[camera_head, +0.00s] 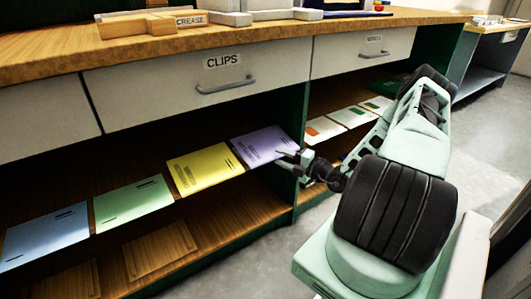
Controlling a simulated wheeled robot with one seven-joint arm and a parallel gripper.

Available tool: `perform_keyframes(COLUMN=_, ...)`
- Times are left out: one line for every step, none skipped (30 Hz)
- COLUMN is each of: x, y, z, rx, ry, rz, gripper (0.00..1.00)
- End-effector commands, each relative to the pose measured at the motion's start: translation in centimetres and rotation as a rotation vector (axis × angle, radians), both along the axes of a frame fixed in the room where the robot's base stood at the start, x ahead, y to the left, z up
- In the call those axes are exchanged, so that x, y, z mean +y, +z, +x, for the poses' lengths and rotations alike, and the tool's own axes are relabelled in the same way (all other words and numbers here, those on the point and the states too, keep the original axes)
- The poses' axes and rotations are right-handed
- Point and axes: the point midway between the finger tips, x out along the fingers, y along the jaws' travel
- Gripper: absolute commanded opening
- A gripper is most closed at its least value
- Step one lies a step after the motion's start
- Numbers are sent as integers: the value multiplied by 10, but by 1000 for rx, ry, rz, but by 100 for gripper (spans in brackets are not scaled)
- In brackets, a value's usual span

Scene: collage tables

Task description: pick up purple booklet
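The purple booklet (259,146) lies flat on the shelf under the drawer labelled CLIPS, at the right end of a row of booklets. My gripper (290,158) is at its right edge, close to the shelf's upright divider. The gripper overlaps the booklet's right corner in the picture. I cannot tell whether the fingers touch it or are open or shut, as they are small and dark here.
A yellow booklet (205,169) lies just left of the purple one, then a green booklet (133,203) and a blue booklet (45,237). The dark divider (287,200) stands beside my gripper. The CLIPS drawer (200,85) is shut above. Several cards (352,117) lie in the right bay.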

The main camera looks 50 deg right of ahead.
Motion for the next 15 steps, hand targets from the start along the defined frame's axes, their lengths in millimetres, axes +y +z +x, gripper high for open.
perform_keyframes(x=0, y=0, z=2, rx=0, ry=0, rz=-1, gripper=37)
perform_keyframes(x=0, y=0, z=2, rx=0, ry=0, rz=-1, gripper=37)
perform_keyframes(x=0, y=0, z=3, rx=0, ry=-1, rz=-1, gripper=37)
perform_keyframes(x=0, y=1, z=3, rx=0, ry=-1, rz=-1, gripper=37)
perform_keyframes(x=0, y=1, z=3, rx=0, ry=-1, rz=-1, gripper=37)
perform_keyframes(x=0, y=1, z=3, rx=0, ry=-1, rz=-1, gripper=37)
perform_keyframes(x=0, y=1, z=3, rx=0, ry=-1, rz=-1, gripper=37)
perform_keyframes(x=0, y=1, z=3, rx=0, ry=-1, rz=-1, gripper=34)
perform_keyframes(x=0, y=1, z=3, rx=0, ry=-1, rz=-1, gripper=23)
perform_keyframes(x=0, y=1, z=2, rx=0, ry=-1, rz=-1, gripper=15)
perform_keyframes(x=0, y=1, z=2, rx=0, ry=-1, rz=-1, gripper=6)
perform_keyframes(x=0, y=1, z=2, rx=0, ry=-1, rz=-1, gripper=0)
perform_keyframes(x=0, y=1, z=2, rx=0, ry=-1, rz=-1, gripper=0)
perform_keyframes(x=0, y=1, z=2, rx=0, ry=-1, rz=-1, gripper=0)
perform_keyframes(x=0, y=1, z=2, rx=0, ry=-1, rz=-1, gripper=0)
